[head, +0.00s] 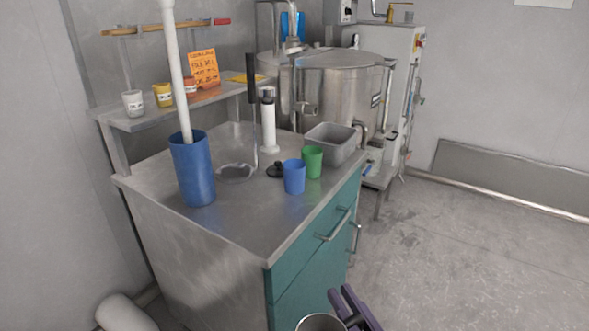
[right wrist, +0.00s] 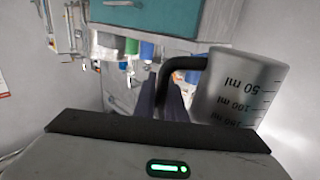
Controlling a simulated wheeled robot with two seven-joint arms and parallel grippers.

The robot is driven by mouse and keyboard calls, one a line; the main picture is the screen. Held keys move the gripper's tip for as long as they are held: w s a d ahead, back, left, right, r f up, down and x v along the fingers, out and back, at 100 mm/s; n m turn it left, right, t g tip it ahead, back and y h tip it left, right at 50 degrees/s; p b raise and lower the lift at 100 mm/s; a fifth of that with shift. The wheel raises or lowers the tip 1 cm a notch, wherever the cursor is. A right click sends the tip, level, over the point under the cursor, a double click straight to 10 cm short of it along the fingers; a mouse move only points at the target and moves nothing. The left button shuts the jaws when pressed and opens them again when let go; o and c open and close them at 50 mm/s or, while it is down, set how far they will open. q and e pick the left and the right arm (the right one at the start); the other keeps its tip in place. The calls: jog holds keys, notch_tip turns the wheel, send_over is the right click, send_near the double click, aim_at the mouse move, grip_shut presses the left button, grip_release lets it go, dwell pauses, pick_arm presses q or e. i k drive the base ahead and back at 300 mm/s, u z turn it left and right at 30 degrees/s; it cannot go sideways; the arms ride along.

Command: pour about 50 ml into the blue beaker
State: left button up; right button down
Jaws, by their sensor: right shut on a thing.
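A small blue beaker (head: 294,177) stands upright on the steel worktop near its front right edge. It also shows upside down in the right wrist view (right wrist: 147,50). My right gripper (head: 346,300) is low at the bottom of the head view, in front of the cabinet and below the worktop. It is shut on the black handle (right wrist: 182,64) of a measuring jug (right wrist: 236,85) with ml marks. Only the jug's rim (head: 321,316) shows in the head view; I cannot tell its contents. My left gripper is not in view.
A green beaker (head: 312,161) stands beside the blue one, near a grey tray (head: 330,143).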

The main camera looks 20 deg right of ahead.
aim_at(295, 177)
jog(key=u, duration=1.15)
jog(key=i, duration=0.85)
jog(key=z, duration=2.15)
